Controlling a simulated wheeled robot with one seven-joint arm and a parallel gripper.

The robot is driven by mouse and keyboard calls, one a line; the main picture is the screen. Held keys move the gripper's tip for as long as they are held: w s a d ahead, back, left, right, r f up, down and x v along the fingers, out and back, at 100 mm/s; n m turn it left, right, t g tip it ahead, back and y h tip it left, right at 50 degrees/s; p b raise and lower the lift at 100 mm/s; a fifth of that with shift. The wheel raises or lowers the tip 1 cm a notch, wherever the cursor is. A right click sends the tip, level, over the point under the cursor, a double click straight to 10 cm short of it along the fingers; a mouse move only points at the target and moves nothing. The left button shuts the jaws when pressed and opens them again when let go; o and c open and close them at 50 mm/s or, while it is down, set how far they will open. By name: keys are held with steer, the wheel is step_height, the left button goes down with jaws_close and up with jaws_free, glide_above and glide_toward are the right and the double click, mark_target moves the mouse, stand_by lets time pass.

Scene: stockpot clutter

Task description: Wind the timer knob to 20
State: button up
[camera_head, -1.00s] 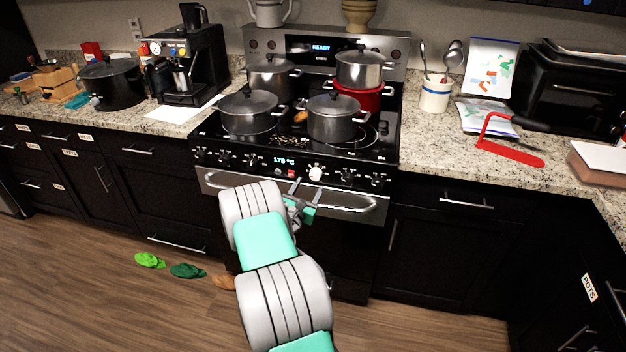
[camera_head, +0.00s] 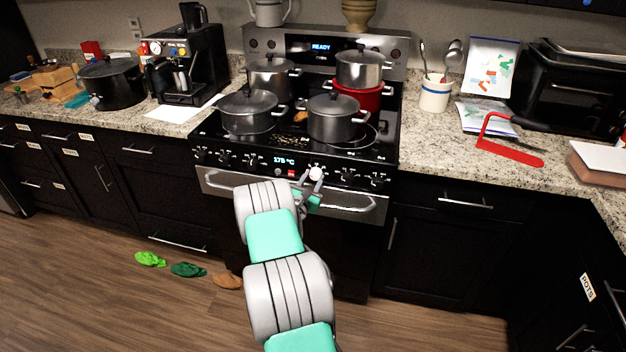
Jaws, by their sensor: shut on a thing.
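The timer knob, which I take to be the white knob (camera_head: 316,173), sits on the stove's front panel, right of the lit display (camera_head: 285,160) reading about 175 °C. Any numbers around the knob are too small to read. My gripper (camera_head: 312,180) is at the front panel with its fingers shut on the white knob. The fingers partly cover the knob's lower side. My arm reaches up to it from the lower middle of the view.
Several dark knobs (camera_head: 347,177) flank the white one. The oven handle (camera_head: 350,208) runs just below my gripper. Several pots (camera_head: 333,120) stand on the cooktop above. Slippers (camera_head: 188,270) lie on the floor at left.

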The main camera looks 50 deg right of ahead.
jaws_close()
